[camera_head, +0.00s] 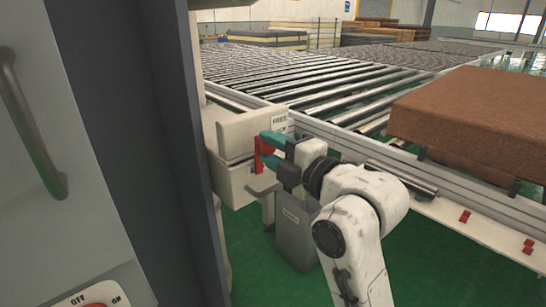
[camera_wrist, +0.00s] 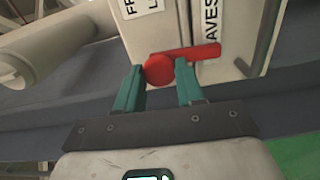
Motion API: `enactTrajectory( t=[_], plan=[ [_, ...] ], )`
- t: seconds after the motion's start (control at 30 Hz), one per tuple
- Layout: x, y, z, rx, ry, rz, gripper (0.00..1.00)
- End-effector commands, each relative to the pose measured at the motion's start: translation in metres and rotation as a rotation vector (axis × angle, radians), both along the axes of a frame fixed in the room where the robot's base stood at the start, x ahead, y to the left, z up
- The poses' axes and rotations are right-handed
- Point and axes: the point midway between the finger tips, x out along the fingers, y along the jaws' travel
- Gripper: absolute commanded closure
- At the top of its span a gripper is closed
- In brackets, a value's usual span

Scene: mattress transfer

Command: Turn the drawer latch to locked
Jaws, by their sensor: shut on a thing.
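The red drawer latch (camera_wrist: 158,69) has a round hub and a lever that points right in the wrist view, lying across the seam between two pale panels. In the head view the latch (camera_head: 260,158) shows on the front of the pale drawer box (camera_head: 236,180). My gripper (camera_wrist: 160,82) has teal fingers on either side of the round hub and is shut on it. In the head view my gripper (camera_head: 266,150) reaches the box from the right. Labels beside the latch are partly cut off in the wrist view.
A grey bin (camera_head: 295,235) stands below my gripper. A roller conveyor (camera_head: 310,90) runs behind, with a brown mattress (camera_head: 490,115) at right. A tall grey cabinet (camera_head: 60,150) with a handle fills the left. Green floor (camera_head: 440,265) is open at lower right.

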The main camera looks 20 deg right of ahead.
Motion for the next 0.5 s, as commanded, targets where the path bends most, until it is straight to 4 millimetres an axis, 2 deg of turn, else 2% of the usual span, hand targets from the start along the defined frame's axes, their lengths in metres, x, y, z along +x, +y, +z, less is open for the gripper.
enactTrajectory(
  t=[0.5],
  plan=[
    [0.0003,0.0015,-0.0008,-0.05,-0.014,0.003,1.0]
  ],
)
